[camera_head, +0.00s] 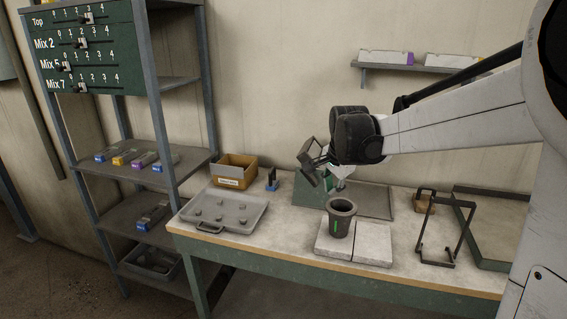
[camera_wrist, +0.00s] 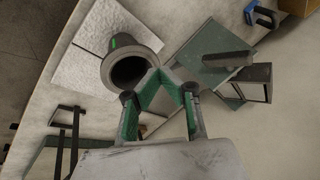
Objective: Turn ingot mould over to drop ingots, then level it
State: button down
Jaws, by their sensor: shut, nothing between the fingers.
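The dark ingot mould (camera_head: 312,155) sits tilted at the green stand (camera_head: 283,190) in the head view, partly behind my arm. In the wrist view the dark mould (camera_wrist: 257,74) shows right of my fingers, beside a dark bar (camera_wrist: 228,60) over a green-grey plate. I cannot tell whether any ingots are in it. My gripper (camera_wrist: 155,74) has its green-lined fingers shut at the tips and empty. It also shows in the head view (camera_head: 338,184), just right of the mould and above the table, apart from it as far as I can see.
A dark crucible (camera_head: 341,218) stands upright on pale tiles (camera_head: 373,246) close to my gripper. A grey tray (camera_head: 250,222) with several small lumps, a cardboard box (camera_head: 234,171) and a blue-based tool (camera_head: 271,181) are to the left. A black frame (camera_head: 440,235) stands right.

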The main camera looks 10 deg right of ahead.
jog(key=w+d+r+m+y+p, duration=0.1)
jog(key=w+d+m+y+p, duration=0.3)
jog(key=w+d, duration=0.5)
jog(key=w+d+r+m+y+p, duration=0.2)
jog(key=w+d+m+y, duration=0.4)
jog(key=d, duration=0.5)
jog(key=shift+m+t+h, duration=0.3)
jog(key=shift+m+h, duration=0.1)
jog(key=shift+h, duration=0.1)
jog(key=x, duration=1.4)
jog(key=shift+w+p, duration=0.2)
jog(key=shift+p, duration=0.2)
jog(key=shift+a+f, duration=0.1)
jog(key=shift+a+f+b, duration=0.1)
jog(key=shift+b, duration=0.25)
jog(key=shift+y, duration=0.3)
